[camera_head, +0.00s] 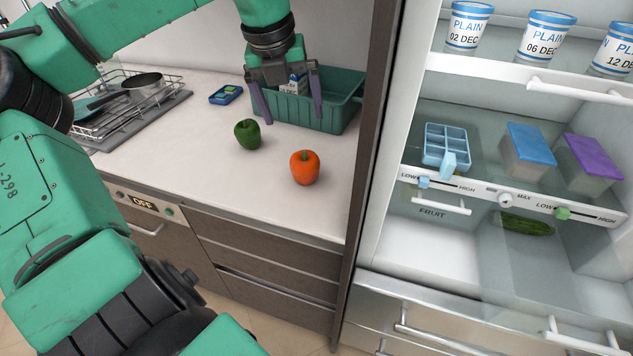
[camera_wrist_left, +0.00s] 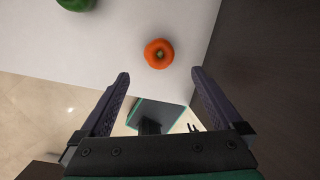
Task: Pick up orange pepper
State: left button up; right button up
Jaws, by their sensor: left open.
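The orange pepper (camera_head: 304,167) stands on the white counter near its front edge, close to the tall dark panel beside the fridge. It also shows in the left wrist view (camera_wrist_left: 158,53), beyond and between my fingertips and apart from them. My left gripper (camera_head: 291,120) is open and empty, with its fingers pointing down, in front of the green bin in the head view. It also shows in the left wrist view (camera_wrist_left: 162,75). My right gripper is not seen in the head view.
A green pepper (camera_head: 247,134) stands left of the orange one. A green bin (camera_head: 340,117) is behind, and a dish rack (camera_head: 120,112) stands at the left. The dark panel (camera_head: 366,130) bounds the counter on the right. The counter's front left is clear.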

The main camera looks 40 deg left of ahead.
aim_at(302, 153)
pick_arm(q)
jog(key=p+x, duration=0.1)
jog(key=x, duration=0.3)
jog(key=p+x, duration=0.1)
jog(key=x, duration=0.3)
jog(key=p+x, duration=0.1)
jog(key=x, duration=0.3)
jog(key=shift+s+f, duration=0.3)
jog(key=shift+f, duration=0.1)
jog(key=shift+w+f, duration=0.15)
jog(key=shift+f, duration=0.15)
jog(key=shift+r, duration=0.1)
jog(key=c, duration=1.2)
